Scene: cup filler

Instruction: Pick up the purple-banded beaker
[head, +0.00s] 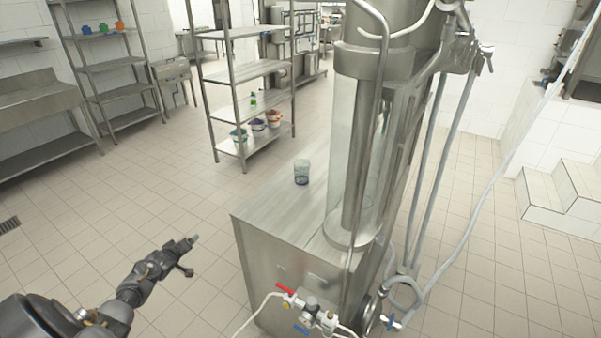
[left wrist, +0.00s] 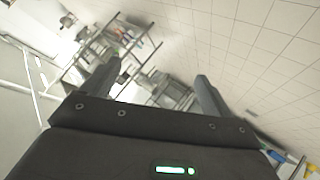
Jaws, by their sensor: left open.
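My left gripper (head: 189,255) is at the lower left in the head view, over the floor, left of the cabinet and well apart from the beaker. In the left wrist view its two fingers (left wrist: 159,72) are spread with nothing between them, and the beaker cannot be made out there. My right gripper does not show.
The glass cylinder (head: 343,150) and its pipes rise right of the beaker. A red-handled valve (head: 287,289) and hose stick out of the cabinet's front. The floor (head: 130,200) between my left arm and the shelves is clear.

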